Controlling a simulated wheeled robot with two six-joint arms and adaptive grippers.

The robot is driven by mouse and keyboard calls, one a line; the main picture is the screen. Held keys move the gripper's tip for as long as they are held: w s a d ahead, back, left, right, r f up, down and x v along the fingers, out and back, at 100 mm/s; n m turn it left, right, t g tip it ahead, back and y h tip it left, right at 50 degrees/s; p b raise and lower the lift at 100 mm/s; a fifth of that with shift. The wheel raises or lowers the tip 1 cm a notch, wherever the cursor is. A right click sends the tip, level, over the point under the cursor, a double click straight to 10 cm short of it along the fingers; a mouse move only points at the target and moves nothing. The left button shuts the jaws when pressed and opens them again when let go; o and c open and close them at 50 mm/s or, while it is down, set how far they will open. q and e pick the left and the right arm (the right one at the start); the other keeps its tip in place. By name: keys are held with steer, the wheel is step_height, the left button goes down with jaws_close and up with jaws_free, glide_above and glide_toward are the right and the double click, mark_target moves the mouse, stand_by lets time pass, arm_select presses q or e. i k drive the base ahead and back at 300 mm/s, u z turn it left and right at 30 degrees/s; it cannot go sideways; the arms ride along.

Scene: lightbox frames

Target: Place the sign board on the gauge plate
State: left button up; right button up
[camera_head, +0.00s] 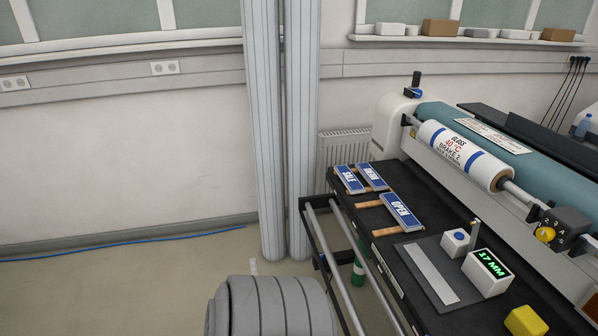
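Several blue sign boards with white borders lie on the black table of the machine. One reads SALE (349,179), one beside it has lettering too small to read surely (372,177), and one nearer reads OPEN (402,211). Wooden pieces (386,231) show at their edges. The gauge plate (412,252) is a dark grey plate nearer on the same table, with a light metal strip (430,272) along it. No sign board is on the plate. Neither gripper is in view.
A printed roll (462,154) and a control box (566,231) stand behind the table. A yellow block (525,321) lies at the near right. Rails (349,268) run along the table's left side. A grey ribbed object (270,307) is at the bottom. The left floor is mostly clear.

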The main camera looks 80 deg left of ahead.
mark_target(429, 270)
steer(key=k, duration=1.65)
steer(key=u, duration=1.6)
steer(key=i, duration=2.5)
steer(key=z, duration=1.5)
